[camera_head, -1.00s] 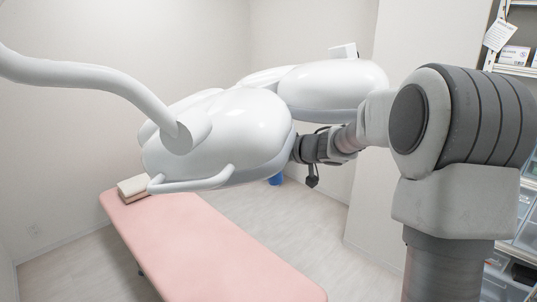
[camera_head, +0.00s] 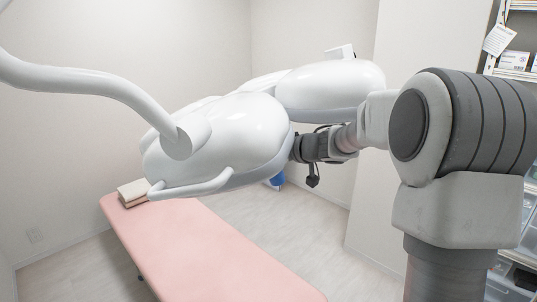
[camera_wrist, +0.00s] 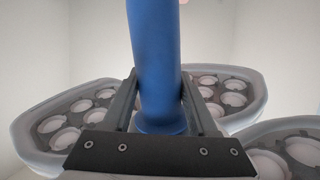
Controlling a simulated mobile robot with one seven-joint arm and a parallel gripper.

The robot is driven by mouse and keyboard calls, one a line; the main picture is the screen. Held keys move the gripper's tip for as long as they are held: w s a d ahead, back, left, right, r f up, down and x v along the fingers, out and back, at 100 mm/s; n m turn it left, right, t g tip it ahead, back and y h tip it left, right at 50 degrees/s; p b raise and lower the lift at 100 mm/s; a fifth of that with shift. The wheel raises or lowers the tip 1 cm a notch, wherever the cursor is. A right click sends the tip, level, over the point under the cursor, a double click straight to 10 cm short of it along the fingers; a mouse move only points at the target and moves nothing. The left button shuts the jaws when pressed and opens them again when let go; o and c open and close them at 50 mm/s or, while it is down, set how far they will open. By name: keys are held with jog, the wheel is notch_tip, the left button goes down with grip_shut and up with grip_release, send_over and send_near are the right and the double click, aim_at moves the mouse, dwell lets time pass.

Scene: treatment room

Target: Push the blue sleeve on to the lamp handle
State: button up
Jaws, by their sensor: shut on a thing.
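The blue sleeve (camera_wrist: 155,60) is a smooth tube with a wider rim at its lower end in the wrist view. My gripper (camera_wrist: 160,108) is shut on it near that rim, one finger on each side. The lamp handle is not clearly seen. In the head view my gripper is hidden behind the near lamp head. A blue patch (camera_head: 275,181) shows below it; I cannot tell whether it is the sleeve.
A white lamp arm (camera_head: 85,80) comes in from the left. A pink treatment bed (camera_head: 210,245) with a folded towel (camera_head: 133,193) stands below the lamp. Shelves (camera_head: 516,75) stand at the right edge. Open floor (camera_head: 300,215) lies to the right of the bed.

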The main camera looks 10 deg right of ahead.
jog(key=shift+a+r, duration=0.2)
jog(key=shift+r, duration=0.55)
jog(key=shift+w+r, duration=0.1)
jog(key=shift+r, duration=0.15)
jog(key=shift+c, duration=0.5)
jog(key=o, duration=1.4)
jog(key=shift+f, duration=0.15)
jog(key=shift+c, duration=0.2)
jog(key=shift+d+f, duration=0.1)
jog(key=shift+s, duration=0.2)
